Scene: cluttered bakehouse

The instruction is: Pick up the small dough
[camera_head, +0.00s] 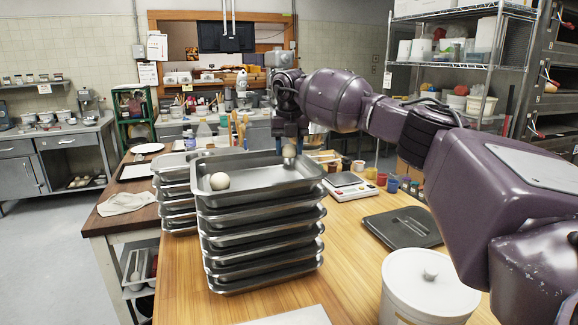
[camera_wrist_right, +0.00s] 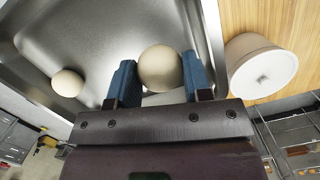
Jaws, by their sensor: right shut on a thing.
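The small dough (camera_head: 289,151) is a pale round ball at the far right corner of the top metal tray (camera_head: 265,179). My right gripper (camera_head: 289,143) points down and is shut on it. In the right wrist view the small dough (camera_wrist_right: 160,68) sits between the two blue fingers (camera_wrist_right: 160,84). I cannot tell whether it touches the tray. Another pale dough ball (camera_head: 220,181) lies at the left of the same tray, apart from the gripper; it also shows in the right wrist view (camera_wrist_right: 68,83). My left gripper is not in view.
The tray tops a stack of several trays on the wooden table (camera_head: 345,250). A second tray stack (camera_head: 173,182) stands behind left.

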